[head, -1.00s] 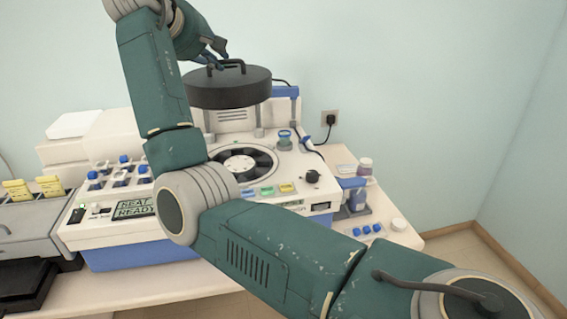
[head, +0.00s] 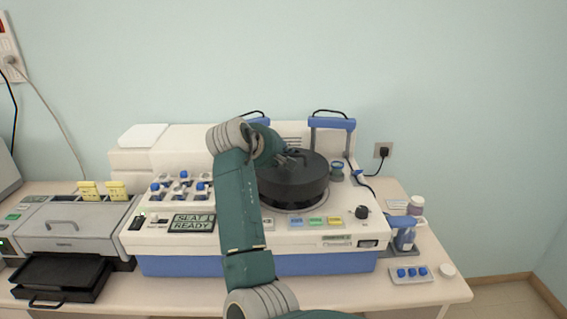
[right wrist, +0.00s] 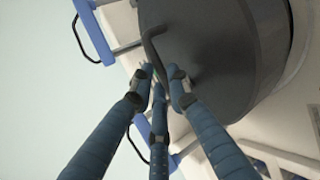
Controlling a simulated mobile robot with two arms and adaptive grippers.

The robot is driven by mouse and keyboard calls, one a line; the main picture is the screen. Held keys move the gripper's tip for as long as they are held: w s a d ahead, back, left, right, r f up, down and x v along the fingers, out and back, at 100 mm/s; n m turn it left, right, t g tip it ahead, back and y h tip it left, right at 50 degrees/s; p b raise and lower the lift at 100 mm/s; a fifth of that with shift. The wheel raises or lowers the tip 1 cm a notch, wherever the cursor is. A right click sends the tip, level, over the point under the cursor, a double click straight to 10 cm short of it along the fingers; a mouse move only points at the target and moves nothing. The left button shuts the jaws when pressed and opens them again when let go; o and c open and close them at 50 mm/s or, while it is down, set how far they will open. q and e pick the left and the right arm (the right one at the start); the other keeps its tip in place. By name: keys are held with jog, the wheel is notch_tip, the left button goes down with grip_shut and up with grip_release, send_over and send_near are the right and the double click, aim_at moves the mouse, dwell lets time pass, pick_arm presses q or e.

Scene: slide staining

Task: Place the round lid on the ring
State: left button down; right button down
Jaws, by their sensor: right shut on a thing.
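The round lid (head: 297,184) is a thick dark grey disc with a bent black handle. It is above the ring (head: 288,208) on the white machine, and the ring's pale front rim shows just below it. The lid looks about level; I cannot tell whether it touches the ring. My right gripper (head: 292,160) is over the lid's top, shut on its handle. In the right wrist view the blue fingers (right wrist: 160,78) close at the black handle (right wrist: 154,45) above the lid (right wrist: 205,60). My left gripper is not in view.
The machine (head: 160,237) has blue-topped knobs and a display (head: 192,223) reading "READY" on its lower line. Blue-and-white posts (head: 332,124) stand behind the lid. A small jar (head: 337,172) is right of it. A bottle (head: 404,238) and a blue-capped tray (head: 411,274) are further right.

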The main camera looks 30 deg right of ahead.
aim_at(283, 169)
notch_tip(283, 169, down, 3)
jog(key=shift+f+p, duration=0.15)
jog(key=shift+p, duration=0.25)
jog(key=shift+f, duration=0.15)
jog(key=c, duration=1.7)
grip_release()
jog(key=shift+o, duration=0.2)
